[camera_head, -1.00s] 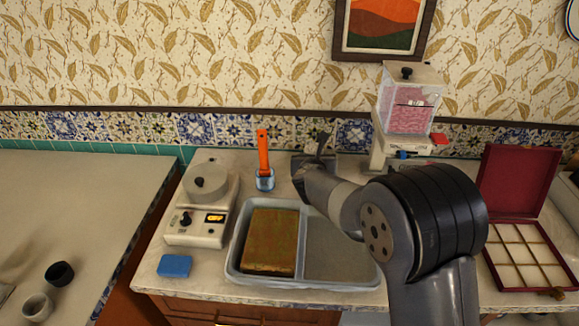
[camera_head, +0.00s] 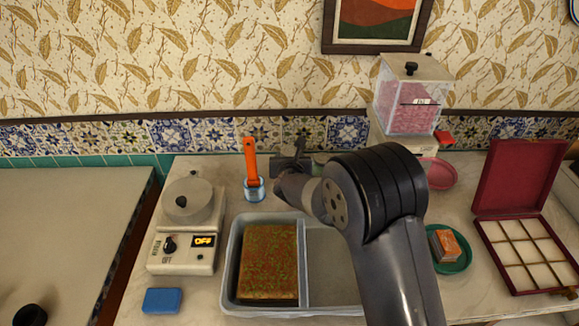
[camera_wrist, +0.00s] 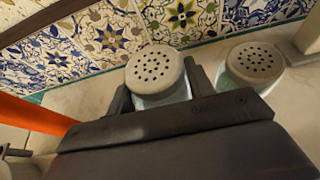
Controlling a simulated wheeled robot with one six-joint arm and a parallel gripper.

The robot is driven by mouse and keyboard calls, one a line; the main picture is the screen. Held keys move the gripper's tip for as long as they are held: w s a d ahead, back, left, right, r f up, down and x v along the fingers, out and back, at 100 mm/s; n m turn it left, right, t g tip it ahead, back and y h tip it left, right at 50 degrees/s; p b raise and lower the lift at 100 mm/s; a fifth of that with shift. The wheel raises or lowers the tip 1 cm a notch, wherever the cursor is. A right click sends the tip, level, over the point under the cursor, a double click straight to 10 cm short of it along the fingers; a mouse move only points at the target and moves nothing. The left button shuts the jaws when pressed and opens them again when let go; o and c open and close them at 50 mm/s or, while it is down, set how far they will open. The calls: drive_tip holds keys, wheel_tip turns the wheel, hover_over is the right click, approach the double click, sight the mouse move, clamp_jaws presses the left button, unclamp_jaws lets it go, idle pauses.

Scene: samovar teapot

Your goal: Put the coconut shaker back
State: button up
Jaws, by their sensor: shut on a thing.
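My gripper (camera_head: 291,161) is at the back of the counter by the tiled wall, behind the tray. In the wrist view my gripper (camera_wrist: 159,88) is shut on a shaker (camera_wrist: 155,72) with a grey perforated cap and pale body, one finger on each side. A second similar shaker (camera_wrist: 255,64) stands just right of it, apart from the fingers. No label shows, so I cannot tell which holds coconut. In the head view the held shaker is mostly hidden, and its base contact is not visible.
An orange-handled tool stands in a glass jar (camera_head: 254,189) left of my gripper. The divided tray (camera_head: 231,264), switched-off appliance (camera_head: 183,245) and blue block (camera_head: 162,300) are in front. Right are a pink-filled dispenser (camera_head: 408,105), pink plate (camera_head: 441,174), green saucer (camera_head: 462,262) and open red box (camera_head: 520,178).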

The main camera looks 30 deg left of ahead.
drive_tip(key=shift+f, duration=1.5)
drive_tip(key=shift+f, duration=0.15)
drive_tip(key=o, duration=1.1)
drive_tip(key=b+v, duration=0.3)
drive_tip(key=v, duration=0.9)
